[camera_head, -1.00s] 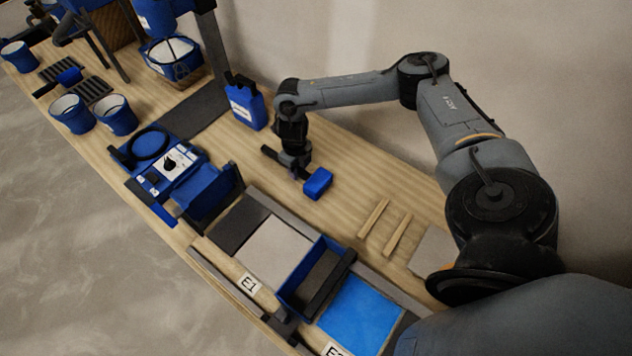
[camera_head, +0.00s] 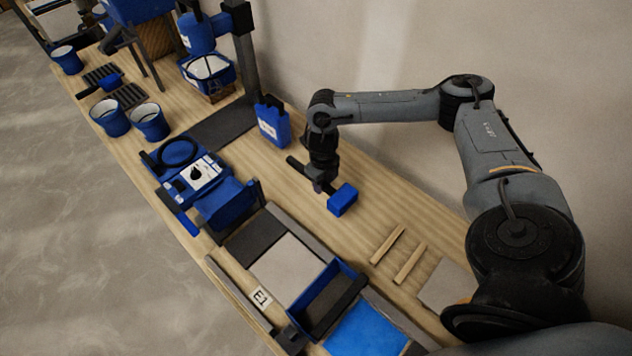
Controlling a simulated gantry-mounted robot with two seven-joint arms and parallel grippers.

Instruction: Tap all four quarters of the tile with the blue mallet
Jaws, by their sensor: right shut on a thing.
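The blue mallet has a blue head (camera_head: 342,199) and a dark handle, and lies low over the wooden bench in the head view. My right gripper (camera_head: 320,185) points down and is shut on the mallet's handle, with the head to the right of the fingers. I cannot tell whether the mallet touches the bench. A pale grey tile (camera_head: 288,268) lies in the dark frame marked E1, below and left of the mallet. A bright blue square (camera_head: 366,331) lies further right in the same row. My left gripper is not in view.
A blue open box (camera_head: 330,299) stands between the grey tile and the blue square. Two wooden strips (camera_head: 398,255) lie right of the mallet. A blue jug (camera_head: 272,122) stands behind, near the wall. A blue machine (camera_head: 200,182) and buckets (camera_head: 149,122) are at left.

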